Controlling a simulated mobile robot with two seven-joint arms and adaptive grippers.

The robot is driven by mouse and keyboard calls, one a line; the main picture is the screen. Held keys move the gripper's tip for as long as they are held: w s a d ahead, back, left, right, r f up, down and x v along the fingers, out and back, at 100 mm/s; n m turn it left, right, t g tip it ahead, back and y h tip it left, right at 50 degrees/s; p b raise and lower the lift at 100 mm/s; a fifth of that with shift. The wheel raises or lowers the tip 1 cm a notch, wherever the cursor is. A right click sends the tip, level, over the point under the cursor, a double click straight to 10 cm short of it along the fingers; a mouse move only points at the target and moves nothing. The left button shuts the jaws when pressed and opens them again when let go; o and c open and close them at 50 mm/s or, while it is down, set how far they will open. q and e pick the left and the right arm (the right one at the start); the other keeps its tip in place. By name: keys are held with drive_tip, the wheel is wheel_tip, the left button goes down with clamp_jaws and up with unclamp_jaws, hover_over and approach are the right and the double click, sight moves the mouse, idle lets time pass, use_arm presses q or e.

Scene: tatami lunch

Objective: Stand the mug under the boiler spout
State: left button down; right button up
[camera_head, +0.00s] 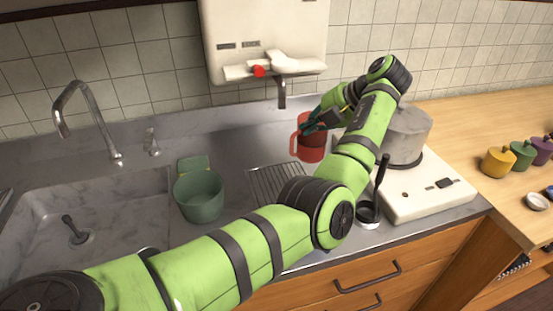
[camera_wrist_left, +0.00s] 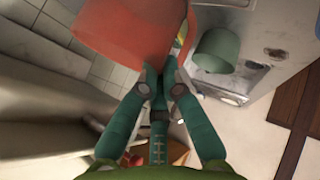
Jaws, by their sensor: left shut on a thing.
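The red mug (camera_head: 311,150) is at the back of the counter, a little right of and in front of the boiler spout (camera_head: 282,95). It looks roughly upright, with its handle toward the left. I cannot tell whether its base touches the counter. The white boiler (camera_head: 265,35) hangs on the tiled wall. My left gripper (camera_head: 313,123) is shut on the mug near its upper part. In the left wrist view the mug (camera_wrist_left: 120,32) fills the top, at the fingertips (camera_wrist_left: 154,75). My right gripper is not in view.
A wire rack (camera_head: 262,184) lies in front of the spout. A green pot (camera_head: 199,197) and sponge (camera_head: 194,164) stand left, beside the sink (camera_head: 110,215). Right are a white stove (camera_head: 428,193) with a grey pot (camera_head: 406,137) and a small black-handled pan (camera_head: 368,214).

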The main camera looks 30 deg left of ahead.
use_arm(q)
drive_tip(key=s+a+f+p, duration=0.4)
drive_tip(key=s+a+f, duration=0.1)
drive_tip(key=f, duration=0.3)
drive_tip(key=shift+s+a+f, duration=0.25)
drive_tip(key=shift+a+f, duration=0.1)
drive_tip(key=shift+a, duration=0.25)
drive_tip(key=c, duration=1.4)
unclamp_jaws()
drive_tip(key=b+v, duration=0.3)
drive_tip(key=v, duration=0.9)
drive_tip(key=shift+d, duration=0.1)
